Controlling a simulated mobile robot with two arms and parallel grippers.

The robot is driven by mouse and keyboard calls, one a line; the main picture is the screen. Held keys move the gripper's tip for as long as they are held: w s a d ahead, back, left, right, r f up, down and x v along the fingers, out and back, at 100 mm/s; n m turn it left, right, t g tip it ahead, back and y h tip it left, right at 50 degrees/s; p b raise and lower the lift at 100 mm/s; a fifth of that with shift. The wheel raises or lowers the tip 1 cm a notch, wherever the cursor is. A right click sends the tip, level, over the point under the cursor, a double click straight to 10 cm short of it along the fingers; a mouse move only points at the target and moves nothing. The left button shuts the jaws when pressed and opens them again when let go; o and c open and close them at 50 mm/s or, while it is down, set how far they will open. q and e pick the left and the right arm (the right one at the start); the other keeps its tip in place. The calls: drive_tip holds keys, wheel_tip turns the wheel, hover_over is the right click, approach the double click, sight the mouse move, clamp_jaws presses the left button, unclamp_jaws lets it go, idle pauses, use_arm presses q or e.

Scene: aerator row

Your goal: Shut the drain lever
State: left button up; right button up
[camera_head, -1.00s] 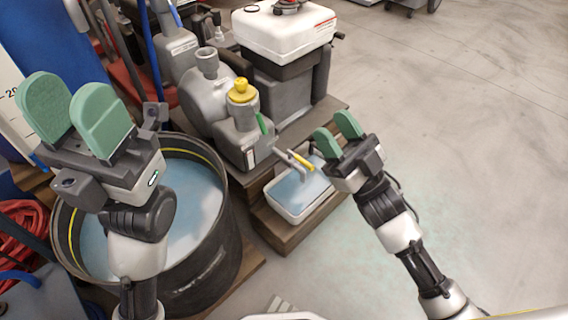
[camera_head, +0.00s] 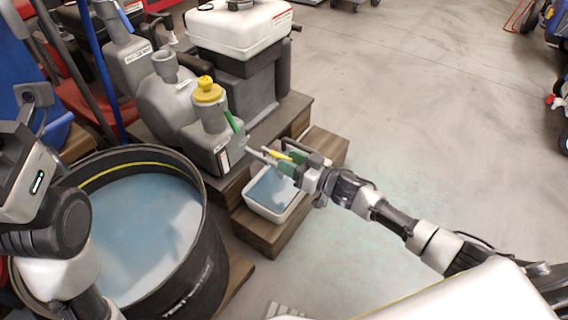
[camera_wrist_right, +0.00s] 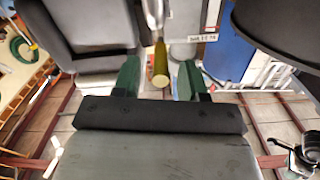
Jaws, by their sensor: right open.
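The drain lever (camera_head: 277,155) has a yellow handle and sits on a grey pipe low on the front of the grey pump unit (camera_head: 205,145). My right gripper (camera_head: 291,163) is at the lever, with its green fingers open. In the right wrist view, the lever's yellow end (camera_wrist_right: 160,68) shows between the two spread fingers (camera_wrist_right: 158,80), with a gap on each side. The fingers hide part of the lever in the head view. My left gripper's body (camera_head: 30,170) shows at the left edge; its fingers are out of frame.
A white tub of water (camera_head: 272,195) stands on a wooden step (camera_head: 262,232) below the lever. A large black barrel of water (camera_head: 195,255) stands at left. A green handle (camera_head: 231,122) and a yellow cap (camera_head: 208,90) sit above.

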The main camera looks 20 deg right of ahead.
sight(276, 155)
drive_tip(key=shift+x, duration=1.1)
clamp_jaws()
